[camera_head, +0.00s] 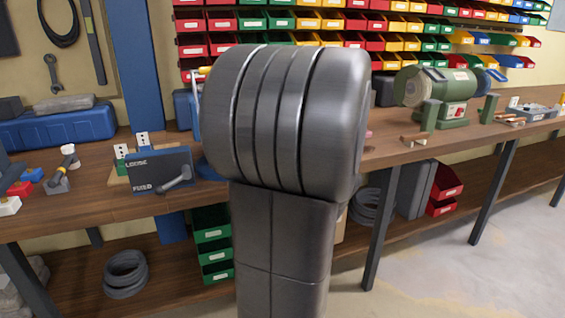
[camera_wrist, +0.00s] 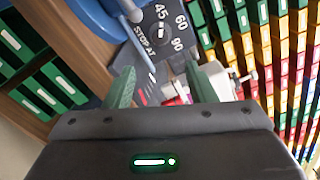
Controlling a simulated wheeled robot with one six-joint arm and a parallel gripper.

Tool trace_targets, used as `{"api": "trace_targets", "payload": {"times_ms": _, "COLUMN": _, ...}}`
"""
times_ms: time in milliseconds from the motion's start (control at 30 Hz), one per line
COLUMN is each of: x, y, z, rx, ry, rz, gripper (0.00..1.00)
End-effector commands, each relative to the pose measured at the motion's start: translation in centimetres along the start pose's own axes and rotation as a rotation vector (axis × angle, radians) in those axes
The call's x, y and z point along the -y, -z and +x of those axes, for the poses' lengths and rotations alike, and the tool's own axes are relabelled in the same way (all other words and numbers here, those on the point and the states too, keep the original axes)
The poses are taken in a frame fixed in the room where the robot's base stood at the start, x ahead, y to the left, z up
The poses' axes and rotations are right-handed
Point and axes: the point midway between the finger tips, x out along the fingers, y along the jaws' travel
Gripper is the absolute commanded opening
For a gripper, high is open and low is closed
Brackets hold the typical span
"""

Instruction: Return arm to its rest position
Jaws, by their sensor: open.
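My gripper (camera_wrist: 162,88) shows in the wrist view with its two green fingertips spread apart. I see nothing held between them. Beyond them is a dark panel (camera_wrist: 152,32) marked "STOP AT", 45, 60 and 90, with a pale bar beside it. Whether the fingers touch anything there I cannot tell. In the head view my own grey arm stands upright in the middle and hides the gripper and part of the bench.
A wooden bench (camera_head: 95,211) runs across the head view. On it are a dark lettered panel with a grey lever (camera_head: 160,170), a blue toolbox (camera_head: 60,128) and a green bench grinder (camera_head: 440,95). Coloured bins (camera_head: 340,22) line the wall. Floor at right is clear.

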Motion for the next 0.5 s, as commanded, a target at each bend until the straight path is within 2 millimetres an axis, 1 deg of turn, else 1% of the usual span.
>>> {"api": "trace_targets", "payload": {"times_ms": 167, "x": -0.1, "y": 0.0, "z": 0.5, "rx": 0.000, "ry": -0.001, "rz": 0.000, "gripper": 0.50}}
{"api": "trace_targets", "payload": {"times_ms": 267, "x": -0.1, "y": 0.0, "z": 1.5, "rx": 0.002, "ry": -0.002, "rz": -0.001, "gripper": 0.50}}
{"api": "trace_targets", "payload": {"times_ms": 367, "x": -0.1, "y": 0.0, "z": 3.2, "rx": 0.002, "ry": -0.002, "rz": 0.000, "gripper": 0.50}}
{"api": "trace_targets", "payload": {"times_ms": 500, "x": -0.1, "y": 0.0, "z": 6.0, "rx": 0.003, "ry": -0.002, "rz": 0.001, "gripper": 0.50}}
